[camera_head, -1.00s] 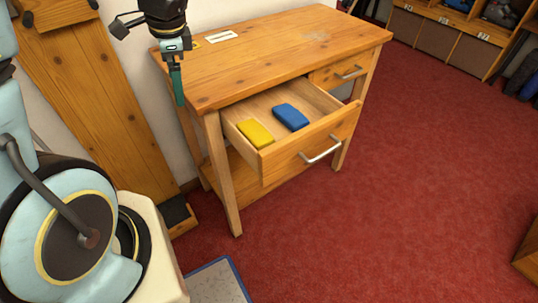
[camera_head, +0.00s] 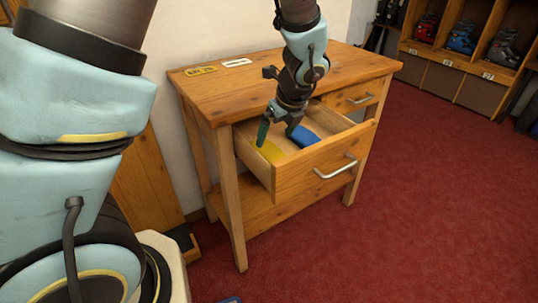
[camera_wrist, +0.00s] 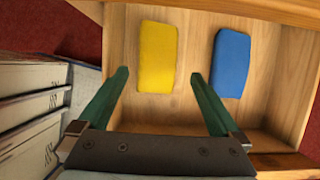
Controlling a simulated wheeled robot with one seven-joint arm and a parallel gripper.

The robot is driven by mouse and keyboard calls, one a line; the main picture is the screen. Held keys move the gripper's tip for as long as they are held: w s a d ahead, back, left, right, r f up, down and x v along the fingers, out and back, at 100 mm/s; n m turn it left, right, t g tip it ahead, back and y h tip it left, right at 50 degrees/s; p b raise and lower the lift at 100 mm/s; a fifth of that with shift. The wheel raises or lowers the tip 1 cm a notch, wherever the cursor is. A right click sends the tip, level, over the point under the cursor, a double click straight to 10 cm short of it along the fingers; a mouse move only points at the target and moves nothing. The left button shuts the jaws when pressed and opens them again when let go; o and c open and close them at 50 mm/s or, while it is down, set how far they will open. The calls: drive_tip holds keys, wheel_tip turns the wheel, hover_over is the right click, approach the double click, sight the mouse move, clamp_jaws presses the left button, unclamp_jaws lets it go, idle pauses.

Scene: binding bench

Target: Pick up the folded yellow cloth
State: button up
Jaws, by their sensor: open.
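The folded yellow cloth (camera_wrist: 158,57) lies flat on the floor of the open drawer (camera_head: 318,167), at its left side. In the head view the yellow cloth (camera_head: 270,151) is partly hidden by my gripper. My gripper (camera_head: 276,137) is open and points down over the drawer. In the wrist view its green fingers (camera_wrist: 158,97) are spread wide, with the yellow cloth ahead of and between the tips. Nothing is held. The gap in height between fingertips and cloth is hard to tell.
A folded blue cloth (camera_wrist: 230,63) lies to the right of the yellow one in the same drawer. The drawer walls stand close around. The wooden bench top (camera_head: 345,67) is above and behind, with a closed drawer (camera_head: 358,97) at right.

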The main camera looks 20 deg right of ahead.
sight(277, 157)
drive_tip(key=shift+a+x, duration=0.1)
drive_tip(key=shift+x, duration=1.45)
drive_tip(key=shift+a+x, duration=0.15)
drive_tip(key=shift+x, duration=1.4)
drive_tip(key=shift+c, duration=0.2)
drive_tip(key=c, duration=1.1)
drive_tip(key=shift+r, duration=0.15)
drive_tip(key=shift+r, duration=0.55)
drive_tip(key=s, duration=0.2)
drive_tip(key=s+d+b, duration=0.1)
drive_tip(key=s, duration=0.1)
drive_tip(key=shift+s+f, duration=0.15)
drive_tip(key=shift+f, duration=0.05)
wheel_tip(277, 157, up, 14)
drive_tip(key=shift+a+p, duration=0.1)
drive_tip(key=shift+p, duration=0.8)
